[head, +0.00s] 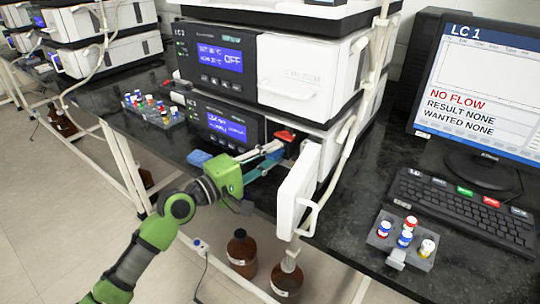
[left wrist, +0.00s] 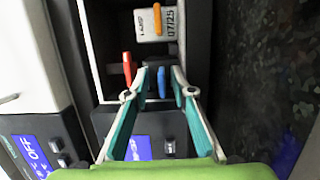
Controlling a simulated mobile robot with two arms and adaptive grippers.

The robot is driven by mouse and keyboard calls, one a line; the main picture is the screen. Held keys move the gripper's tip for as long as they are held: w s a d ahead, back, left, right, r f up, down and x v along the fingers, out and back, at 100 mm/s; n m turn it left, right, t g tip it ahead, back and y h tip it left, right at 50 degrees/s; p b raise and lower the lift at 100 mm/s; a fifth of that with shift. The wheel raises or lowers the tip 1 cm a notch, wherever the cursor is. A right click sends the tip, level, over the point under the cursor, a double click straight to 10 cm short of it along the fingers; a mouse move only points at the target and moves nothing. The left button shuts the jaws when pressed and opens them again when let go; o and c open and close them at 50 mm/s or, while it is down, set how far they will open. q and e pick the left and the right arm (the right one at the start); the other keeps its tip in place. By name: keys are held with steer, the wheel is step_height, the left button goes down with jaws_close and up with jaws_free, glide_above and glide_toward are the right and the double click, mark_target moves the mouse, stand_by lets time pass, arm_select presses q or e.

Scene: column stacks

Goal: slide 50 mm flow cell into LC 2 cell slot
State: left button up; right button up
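My left gripper (head: 276,156) reaches into the opening. In the left wrist view its teal fingers (left wrist: 160,78) are apart, one on each side of a blue tab (left wrist: 161,82), with small gaps visible. A red lever (left wrist: 127,68) is left of the tab; a red part (head: 285,136) also shows in the head view. A white block (left wrist: 150,24) with an orange lever sits further in. I cannot read which piece is 50 mm. My right gripper is not in view.
A blue item (head: 198,157) lies on the bench front. A rack of coloured vials (head: 150,110) stands left, another (head: 402,240) right. Monitor (head: 480,90) and keyboard (head: 465,208) are at right. Brown bottles (head: 241,250) stand below. White tubing hangs near the door.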

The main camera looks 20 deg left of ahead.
arm_select(q)
steer(key=v, duration=1)
steer(key=shift+s+a+f, duration=0.15)
steer(key=shift+s+a, duration=0.05)
steer(key=shift+s, duration=0.1)
steer(key=shift+s+a, duration=0.35)
steer(key=shift+s, duration=0.2)
